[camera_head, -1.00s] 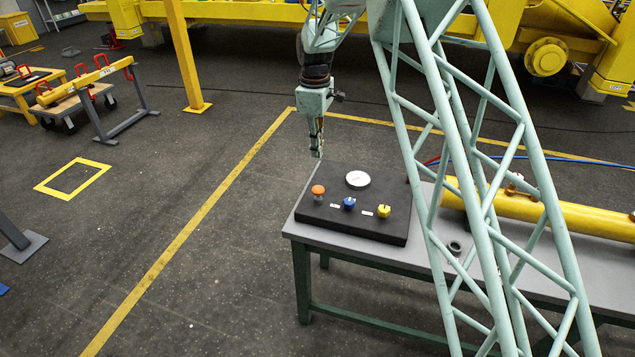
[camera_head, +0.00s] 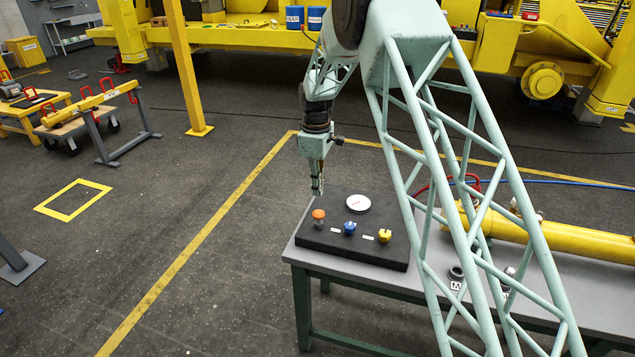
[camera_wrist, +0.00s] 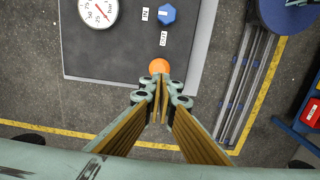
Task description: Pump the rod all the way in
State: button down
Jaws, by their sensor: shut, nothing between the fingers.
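The black control panel (camera_head: 330,240) lies on the table's left end. It carries an orange knob (camera_head: 318,214) on a short stem, a blue knob (camera_head: 349,228), a yellow knob (camera_head: 384,236) and a white gauge (camera_head: 358,203). My gripper (camera_head: 317,190) points down just above the orange knob, shut and empty. In the wrist view its fingertips (camera_wrist: 162,84) are together beside the orange knob (camera_wrist: 159,66); whether they touch it I cannot tell. The yellow cylinder (camera_head: 575,240) lies on the table at right. My lattice arm hides part of it; I cannot make out its rod.
The grey table (camera_head: 400,284) has a dark ring (camera_head: 456,272) and small labels in front of the cylinder. Red and blue hoses run behind the cylinder. A yellow post (camera_head: 185,70) stands at back left.

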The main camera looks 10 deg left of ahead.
aim_at(318, 212)
jog(key=shift+f, duration=3.95)
jog(key=shift+f+b, duration=0.55)
jog(key=shift+f, duration=0.9)
jog(key=shift+r, duration=0.1)
notch_tip(318, 212, up, 14)
jog(key=p, duration=0.1)
jog(key=shift+a, duration=0.1)
jog(key=shift+r+b, duration=0.55)
jog(key=shift+r, duration=0.8)
